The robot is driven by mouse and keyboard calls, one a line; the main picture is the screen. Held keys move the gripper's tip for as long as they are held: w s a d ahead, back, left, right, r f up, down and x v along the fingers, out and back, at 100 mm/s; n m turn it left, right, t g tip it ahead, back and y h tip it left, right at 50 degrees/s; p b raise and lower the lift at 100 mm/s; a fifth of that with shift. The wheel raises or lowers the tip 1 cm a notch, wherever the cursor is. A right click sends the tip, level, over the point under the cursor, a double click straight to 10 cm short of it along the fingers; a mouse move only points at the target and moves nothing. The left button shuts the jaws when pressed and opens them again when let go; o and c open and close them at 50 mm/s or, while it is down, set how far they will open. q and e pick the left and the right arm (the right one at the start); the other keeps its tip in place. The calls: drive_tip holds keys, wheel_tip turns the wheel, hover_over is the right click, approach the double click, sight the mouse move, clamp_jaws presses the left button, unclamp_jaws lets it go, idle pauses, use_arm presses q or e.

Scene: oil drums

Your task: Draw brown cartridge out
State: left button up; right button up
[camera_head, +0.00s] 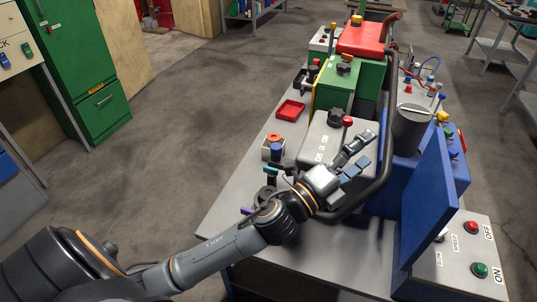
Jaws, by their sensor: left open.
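My left arm reaches in from the lower left over the workbench. Its gripper (362,153) is open and empty, with its fingers spread above the near end of a grey box (322,141), close to a black tubular rail (372,183). I cannot make out a brown cartridge for certain. A brown curved piece (389,29) shows at the far end of the bench beside a red-topped box (361,38), well beyond the gripper, but I cannot tell what it is. The right gripper is not in view.
The workbench (229,213) has bare room at its left edge. A red tray (290,110), a green machine (334,84), a dark grey cylinder (409,132) and an upright blue panel (427,205) crowd it. A control box (459,262) stands at lower right.

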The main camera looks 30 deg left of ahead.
use_arm(q)
drive_tip(key=s+d+r+m+g+h, duration=0.25)
drive_tip(key=d+m+g+h, duration=0.55)
drive_tip(key=m, duration=0.7)
drive_tip(key=m+g+y, duration=1.2)
drive_tip(key=m+y, duration=0.4)
drive_tip(key=m, duration=0.4)
hover_over(268, 192)
wheel_tip(268, 192, down, 14)
wheel_tip(268, 192, down, 12)
drive_tip(key=p, duration=0.3)
drive_tip(key=shift+r, duration=0.15)
drive_tip(key=shift+f+p, duration=0.3)
drive_tip(key=shift+f, duration=0.5)
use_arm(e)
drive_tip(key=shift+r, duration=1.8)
